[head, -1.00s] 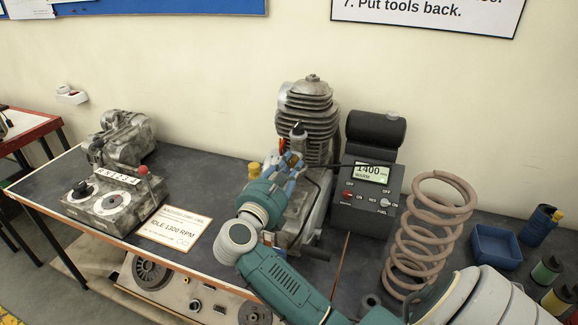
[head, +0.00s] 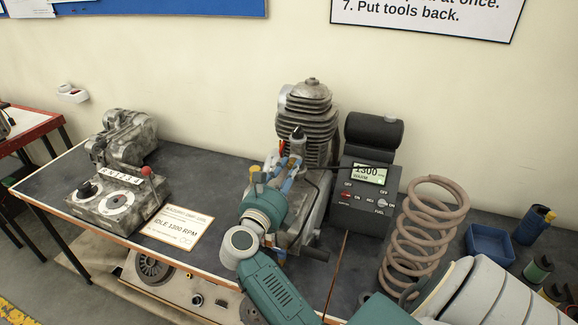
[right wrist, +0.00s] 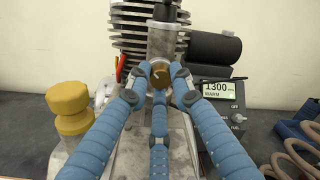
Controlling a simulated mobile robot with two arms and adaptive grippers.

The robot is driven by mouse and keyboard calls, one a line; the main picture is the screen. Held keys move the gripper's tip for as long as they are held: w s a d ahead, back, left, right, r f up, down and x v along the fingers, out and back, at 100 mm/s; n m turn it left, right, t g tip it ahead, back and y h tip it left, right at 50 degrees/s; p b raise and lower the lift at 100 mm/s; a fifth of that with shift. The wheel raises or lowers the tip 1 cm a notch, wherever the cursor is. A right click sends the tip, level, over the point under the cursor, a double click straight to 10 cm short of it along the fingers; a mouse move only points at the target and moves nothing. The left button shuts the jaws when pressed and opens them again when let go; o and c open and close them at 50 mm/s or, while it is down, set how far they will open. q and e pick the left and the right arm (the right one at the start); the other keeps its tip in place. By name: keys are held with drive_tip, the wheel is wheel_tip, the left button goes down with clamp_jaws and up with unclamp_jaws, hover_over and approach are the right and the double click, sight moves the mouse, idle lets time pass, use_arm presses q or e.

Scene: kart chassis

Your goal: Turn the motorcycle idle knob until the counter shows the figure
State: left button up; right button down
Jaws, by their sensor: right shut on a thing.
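The engine (head: 306,112) with its finned cylinder stands on the bench, and it also shows in the right wrist view (right wrist: 145,14). The brass idle knob (right wrist: 160,76) sits on the engine's front in the right wrist view. My right gripper (right wrist: 160,82) is shut on the knob, its blue fingers around it; in the head view the gripper (head: 289,172) hides the knob. The counter (head: 368,173) reads 1300 with WARM below, and the right wrist view shows 1300 too (right wrist: 218,89). A card (head: 178,229) on the bench reads IDLE 1300 RPM. My left gripper is not in view.
A yellow-capped part (right wrist: 70,105) stands just left of my fingers. A large coil spring (head: 428,235) and a blue tray (head: 490,243) are to the right. A gear-selector box (head: 115,200) stands at the left. The bench behind the card is clear.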

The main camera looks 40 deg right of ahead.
drive_tip(key=shift+n, duration=0.3)
drive_tip(key=c, duration=1.5)
unclamp_jaws()
drive_tip(key=v, duration=0.7)
drive_tip(key=shift+s+a, duration=0.1)
drive_tip(key=shift+a, duration=0.2)
